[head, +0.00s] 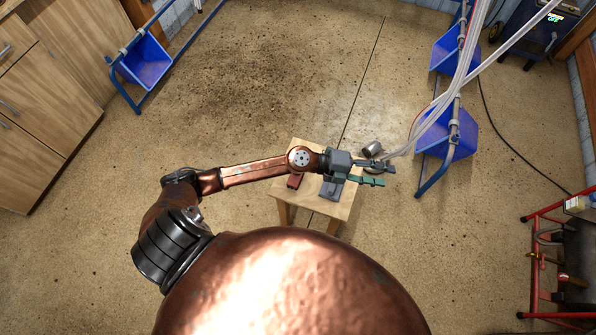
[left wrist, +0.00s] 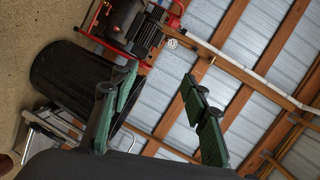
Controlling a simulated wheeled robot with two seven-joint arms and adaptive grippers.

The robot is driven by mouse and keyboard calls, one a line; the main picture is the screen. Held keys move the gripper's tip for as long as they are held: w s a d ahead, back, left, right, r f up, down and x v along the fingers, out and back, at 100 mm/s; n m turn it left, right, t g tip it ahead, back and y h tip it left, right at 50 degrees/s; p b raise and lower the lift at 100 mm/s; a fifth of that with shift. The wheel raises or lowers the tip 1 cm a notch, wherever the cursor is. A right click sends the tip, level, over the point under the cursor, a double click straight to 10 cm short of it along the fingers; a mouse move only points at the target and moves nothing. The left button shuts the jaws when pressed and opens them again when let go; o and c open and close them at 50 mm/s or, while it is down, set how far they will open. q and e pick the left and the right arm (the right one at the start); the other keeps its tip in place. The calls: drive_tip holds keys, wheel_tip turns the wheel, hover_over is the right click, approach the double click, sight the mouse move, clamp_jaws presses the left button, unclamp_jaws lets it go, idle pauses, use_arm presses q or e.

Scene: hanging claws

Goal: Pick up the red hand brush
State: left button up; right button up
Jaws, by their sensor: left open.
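A small wooden stool (head: 345,206) stands below my left arm in the head view. A red object (head: 294,181), which looks like the red hand brush, lies on its top near the left edge, partly hidden under my arm. A grey object (head: 331,189) lies to its right on the stool. My left gripper (head: 384,175) is above the right edge of the stool, past the red object, with its green-padded fingers pointing right. In the left wrist view the gripper (left wrist: 160,97) is open with nothing between the fingers; the brush does not show there.
Blue bins on blue frames stand at the right (head: 447,135) and upper left (head: 146,62). Pale hoses (head: 455,85) hang close to the left gripper. A red frame (head: 535,260) is at the right edge. The floor left of the stool is clear.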

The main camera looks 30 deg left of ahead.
use_arm(q)
wheel_tip(320, 180, down, 6)
drive_tip(key=s+a+m+g+y, duration=0.2)
drive_tip(key=m+g, duration=0.1)
drive_tip(key=g, duration=0.1)
drive_tip(key=m+g+y, duration=0.2)
drive_tip(key=g+y, duration=0.1)
drive_tip(key=y, duration=0.9)
approach(294, 181)
drive_tip(key=w, duration=0.3)
drive_tip(key=w+r, duration=0.1)
drive_tip(key=shift+w+a, duration=0.2)
drive_tip(key=shift+a, duration=0.1)
drive_tip(key=shift+a+f+b, duration=0.25)
drive_tip(key=shift+f+b, duration=0.05)
drive_tip(key=shift+f, duration=0.6)
drive_tip(key=f, duration=0.2)
drive_tip(key=f+b, duration=0.1)
drive_tip(key=f, duration=0.2)
drive_tip(key=shift+w+a+f, duration=0.25)
drive_tip(key=shift+w+f, duration=0.15)
drive_tip(key=c, duration=0.3)
drive_tip(key=shift+r, duration=0.1)
clamp_jaws()
